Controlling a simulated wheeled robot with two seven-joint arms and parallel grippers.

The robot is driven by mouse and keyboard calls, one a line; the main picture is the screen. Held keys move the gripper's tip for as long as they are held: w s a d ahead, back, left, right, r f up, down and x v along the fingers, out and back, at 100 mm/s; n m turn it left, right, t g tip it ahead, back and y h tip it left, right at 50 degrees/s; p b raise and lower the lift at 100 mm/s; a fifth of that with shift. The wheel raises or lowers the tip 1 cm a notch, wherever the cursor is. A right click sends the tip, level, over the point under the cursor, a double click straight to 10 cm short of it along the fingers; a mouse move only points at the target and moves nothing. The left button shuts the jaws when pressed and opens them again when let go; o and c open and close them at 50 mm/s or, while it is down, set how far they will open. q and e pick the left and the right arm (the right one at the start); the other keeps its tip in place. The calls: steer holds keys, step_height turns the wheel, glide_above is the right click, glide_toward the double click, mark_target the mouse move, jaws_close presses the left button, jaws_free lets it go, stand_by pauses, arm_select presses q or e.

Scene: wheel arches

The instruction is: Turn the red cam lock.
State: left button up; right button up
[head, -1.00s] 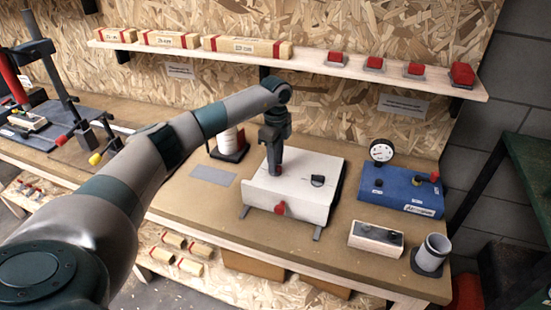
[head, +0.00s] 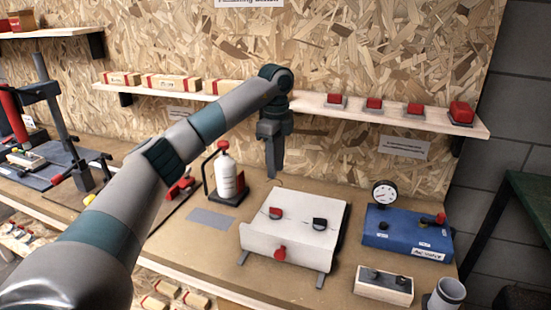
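A white box (head: 298,232) stands on the bench. A small red cam lock (head: 275,213) sits on its top at the left, with a dark one (head: 319,224) to its right. A red knob (head: 280,254) sticks out of the box's front face. My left gripper (head: 274,174) points down above and behind the box, apart from the red cam lock, with nothing seen in it. Its fingers overlap from this side, so I cannot tell how far apart they are. My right gripper is not in view.
A white bottle with a red top (head: 226,174) stands left of the box, near a grey plate (head: 212,219). A blue gauge unit (head: 405,232), a wooden block (head: 384,285) and a grey cup (head: 447,293) stand to the right. A shelf (head: 350,112) runs behind.

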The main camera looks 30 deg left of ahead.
arm_select(q)
step_height(320, 180, up, 4)
steer(key=shift+f, duration=0.15)
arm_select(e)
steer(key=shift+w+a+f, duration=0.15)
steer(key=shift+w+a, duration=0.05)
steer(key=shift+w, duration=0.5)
arm_select(q)
steer(key=shift+f, duration=0.1)
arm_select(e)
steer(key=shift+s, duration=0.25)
